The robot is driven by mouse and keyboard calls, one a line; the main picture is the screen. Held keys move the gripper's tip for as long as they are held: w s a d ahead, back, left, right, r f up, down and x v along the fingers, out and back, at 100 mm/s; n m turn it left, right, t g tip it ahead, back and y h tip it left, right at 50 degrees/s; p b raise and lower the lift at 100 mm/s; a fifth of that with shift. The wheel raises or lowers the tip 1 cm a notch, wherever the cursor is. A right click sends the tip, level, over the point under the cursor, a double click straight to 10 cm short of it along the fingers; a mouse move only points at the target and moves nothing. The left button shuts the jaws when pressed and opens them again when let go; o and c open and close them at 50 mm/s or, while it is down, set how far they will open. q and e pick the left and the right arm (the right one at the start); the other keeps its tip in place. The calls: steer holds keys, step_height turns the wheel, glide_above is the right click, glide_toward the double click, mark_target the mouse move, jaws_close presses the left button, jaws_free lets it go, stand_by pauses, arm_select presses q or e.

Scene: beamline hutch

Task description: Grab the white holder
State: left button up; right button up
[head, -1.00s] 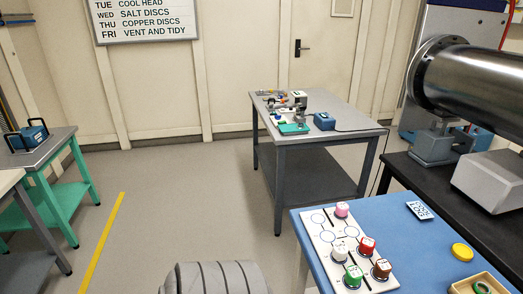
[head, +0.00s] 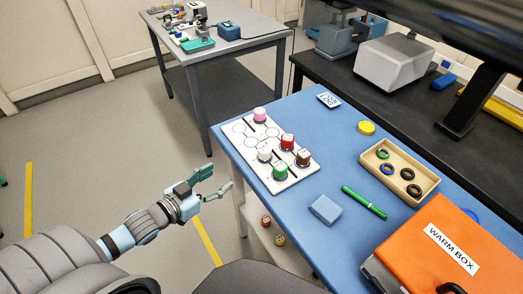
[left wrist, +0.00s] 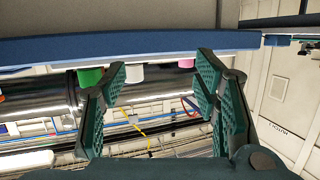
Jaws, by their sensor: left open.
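My left gripper (head: 219,180) is open and empty, off the table's left edge and apart from the holder. In the left wrist view, which looks upside down, the open fingers (left wrist: 160,78) frame the table edge, and a white holder (left wrist: 135,74) shows partly between them. The green holder (left wrist: 90,77) is partly hidden by a finger. My right gripper is not in view.
A pink holder (head: 260,115) and a brown holder (head: 303,157) also stand on the board. The blue table (head: 324,159) bears a tray of rings (head: 399,195), a green pen (head: 364,202), a light-blue block (head: 325,210) and an orange warm box (head: 430,252). Open floor lies left.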

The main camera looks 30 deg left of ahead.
arm_select(q)
steer(key=m+h+b, duration=0.1)
steer(key=h+b, duration=0.1)
glide_toward(260, 152)
steer(key=shift+t, duration=0.4)
steer(key=w+f+b, duration=0.1)
steer(key=b, duration=0.1)
steer(key=w+d+f+b, duration=0.1)
steer(key=w+b, duration=0.1)
steer(key=b, duration=0.1)
steer(key=w+b, duration=0.1)
steer(key=b, duration=0.2)
steer(key=shift+w+d+f, duration=0.15)
steer(key=shift+d+f, duration=0.05)
steer(key=shift+f, duration=0.2)
steer(key=x, duration=0.2)
steer(key=b+x, duration=0.1)
steer(key=x, duration=0.2)
steer(key=r+b+x, duration=0.1)
steer(key=x, duration=0.1)
steer(key=shift+w+d+r, duration=0.1)
steer(key=shift+w+d, duration=0.05)
steer(key=shift+w, duration=0.1)
steer(key=shift+s, duration=0.15)
steer(key=c, duration=1.3)
steer(key=shift+r, duration=0.1)
